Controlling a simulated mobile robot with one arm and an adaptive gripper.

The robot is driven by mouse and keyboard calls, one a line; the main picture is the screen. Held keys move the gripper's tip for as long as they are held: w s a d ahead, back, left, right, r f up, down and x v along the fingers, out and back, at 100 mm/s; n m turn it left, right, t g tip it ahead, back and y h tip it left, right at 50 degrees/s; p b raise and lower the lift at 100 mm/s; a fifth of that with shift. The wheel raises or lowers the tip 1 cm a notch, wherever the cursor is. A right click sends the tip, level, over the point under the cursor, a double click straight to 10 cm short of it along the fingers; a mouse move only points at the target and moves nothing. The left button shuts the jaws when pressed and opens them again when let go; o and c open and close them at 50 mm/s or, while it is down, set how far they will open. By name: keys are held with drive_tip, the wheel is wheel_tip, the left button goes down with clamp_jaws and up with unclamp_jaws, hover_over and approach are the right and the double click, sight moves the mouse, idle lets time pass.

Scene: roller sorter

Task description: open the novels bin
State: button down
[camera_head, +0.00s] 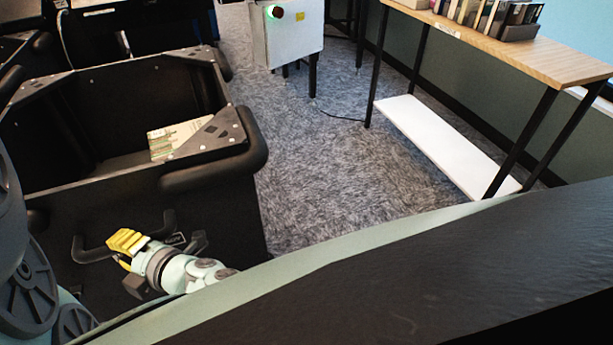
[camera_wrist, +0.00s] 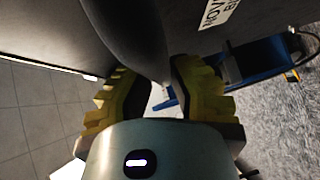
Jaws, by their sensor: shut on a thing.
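The novels bin (camera_head: 255,150) is a large black open-topped bin at the left of the head view. Part of its label (camera_wrist: 217,12), reading "NOV", shows in the wrist view. A black bar handle (camera_head: 92,252) is on the bin's near face, partly hidden by my gripper. My gripper (camera_head: 124,243) has its yellow fingers at this handle. In the wrist view my gripper (camera_wrist: 160,90) has one finger on each side of the dark, rounded handle (camera_wrist: 135,40) and is shut on it. A pale book (camera_head: 176,138) lies inside the bin.
A white control box (camera_head: 290,40) with a green light and red button stands behind the bin. A wooden table (camera_head: 540,58) with books is at the right, a white lower shelf (camera_head: 440,145) under it. Grey carpet (camera_head: 330,165) lies clear between. A blue frame (camera_wrist: 250,62) shows in the wrist view.

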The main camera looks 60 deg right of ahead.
drive_tip(key=shift+f, duration=0.3)
drive_tip(key=c, duration=1.1)
unclamp_jaws()
drive_tip(key=shift+s+a, duration=0.1)
drive_tip(key=shift+a, duration=0.05)
drive_tip(key=shift+o, duration=1.3)
drive_tip(key=shift+r, duration=0.15)
